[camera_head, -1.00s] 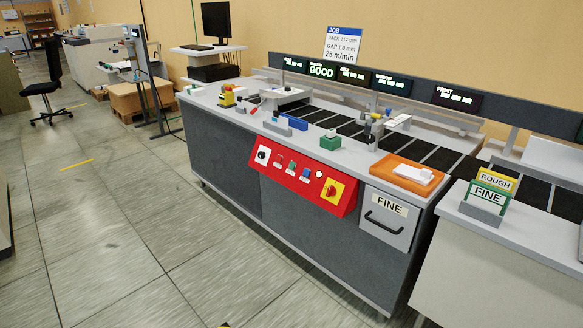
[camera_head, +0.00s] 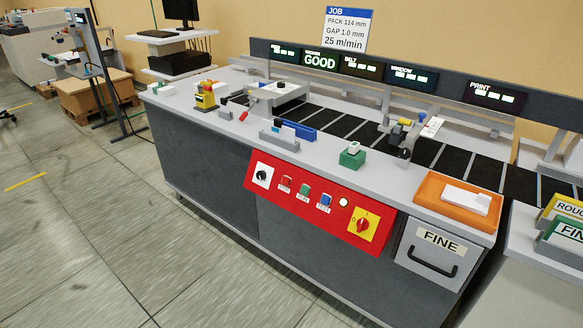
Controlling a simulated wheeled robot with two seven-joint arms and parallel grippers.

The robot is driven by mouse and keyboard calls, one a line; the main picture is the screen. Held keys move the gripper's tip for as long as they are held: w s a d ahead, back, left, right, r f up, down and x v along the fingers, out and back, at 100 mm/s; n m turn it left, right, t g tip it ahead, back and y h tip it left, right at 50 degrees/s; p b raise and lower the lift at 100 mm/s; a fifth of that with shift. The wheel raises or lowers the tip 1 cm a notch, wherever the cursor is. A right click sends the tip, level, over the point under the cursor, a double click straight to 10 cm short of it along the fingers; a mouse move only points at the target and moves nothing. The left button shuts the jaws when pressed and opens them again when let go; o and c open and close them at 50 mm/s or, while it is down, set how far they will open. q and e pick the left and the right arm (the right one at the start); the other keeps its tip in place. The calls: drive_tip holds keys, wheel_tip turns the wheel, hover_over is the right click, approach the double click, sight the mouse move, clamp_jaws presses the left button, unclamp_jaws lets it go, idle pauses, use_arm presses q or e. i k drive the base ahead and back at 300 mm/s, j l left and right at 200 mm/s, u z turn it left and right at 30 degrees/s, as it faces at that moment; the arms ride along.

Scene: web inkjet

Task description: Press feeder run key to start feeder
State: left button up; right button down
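A red control panel (camera_head: 318,206) is on the slanted front of the grey feeder bench (camera_head: 205,150). From left to right it carries a black rotary knob (camera_head: 263,175), a red key (camera_head: 286,183), a green key (camera_head: 304,192), a blue key (camera_head: 325,200), a round white lamp (camera_head: 343,202) and a red rotary switch on a yellow plate (camera_head: 362,225). The small key labels are hard to read; the green one seems to say RUN. Neither of my grippers shows in the head view.
An orange tray (camera_head: 430,196) with white cards, a green block (camera_head: 352,157) and a blue block (camera_head: 295,128) are on the bench top. A dark belt (camera_head: 340,124) runs behind. The floor (camera_head: 70,240) at left is clear.

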sight(304, 191)
drive_tip(key=i+j+z, duration=0.2)
drive_tip(key=i+j, duration=0.85)
drive_tip(key=j, duration=0.1)
